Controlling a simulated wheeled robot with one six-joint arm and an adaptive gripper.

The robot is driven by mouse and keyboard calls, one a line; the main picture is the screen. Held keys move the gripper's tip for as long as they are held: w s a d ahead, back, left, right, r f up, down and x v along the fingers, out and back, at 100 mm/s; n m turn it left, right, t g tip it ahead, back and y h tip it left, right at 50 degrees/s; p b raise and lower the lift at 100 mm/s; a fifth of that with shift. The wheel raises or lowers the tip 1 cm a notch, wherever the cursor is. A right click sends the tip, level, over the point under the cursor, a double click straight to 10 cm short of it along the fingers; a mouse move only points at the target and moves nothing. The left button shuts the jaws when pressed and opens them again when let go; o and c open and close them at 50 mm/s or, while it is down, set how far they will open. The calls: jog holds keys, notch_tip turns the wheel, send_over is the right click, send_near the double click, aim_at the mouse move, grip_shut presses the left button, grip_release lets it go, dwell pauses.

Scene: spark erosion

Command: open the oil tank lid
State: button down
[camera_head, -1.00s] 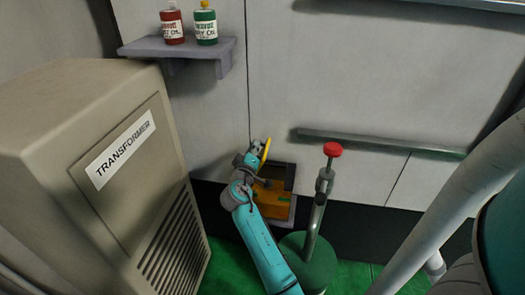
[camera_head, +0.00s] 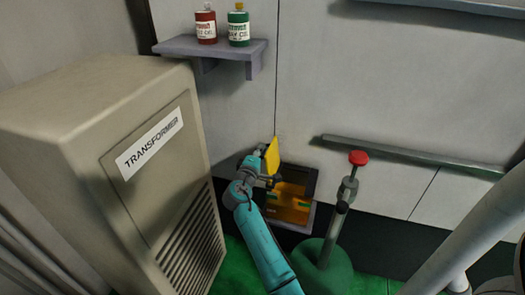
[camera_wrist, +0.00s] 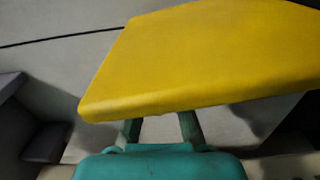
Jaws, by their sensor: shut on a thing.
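The yellow oil tank lid (camera_head: 272,156) stands tilted up at the left side of the oil tank (camera_head: 291,207), a box with an orange inside that is open to view at the foot of the wall. My gripper (camera_head: 266,180) is at the lid, on the tank's left side. In the wrist view the lid (camera_wrist: 205,55) fills the upper middle, and my gripper's fingers (camera_wrist: 160,125) reach up to its near edge and are shut on it. The fingertips are hidden behind the lid.
A beige transformer cabinet (camera_head: 110,120) stands close on the left of my arm. A green pump with a red knob (camera_head: 358,158) stands just right of the tank. A shelf (camera_head: 212,48) above holds a red bottle (camera_head: 205,27) and a green bottle (camera_head: 238,28). A rail (camera_head: 415,155) runs along the wall.

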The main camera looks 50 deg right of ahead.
dwell(0.3)
jog(key=c, duration=1.2)
grip_release()
jog(key=shift+a, duration=0.1)
jog(key=v, duration=1.1)
jog(key=shift+s+a, duration=0.15)
jog(key=shift+a, duration=0.25)
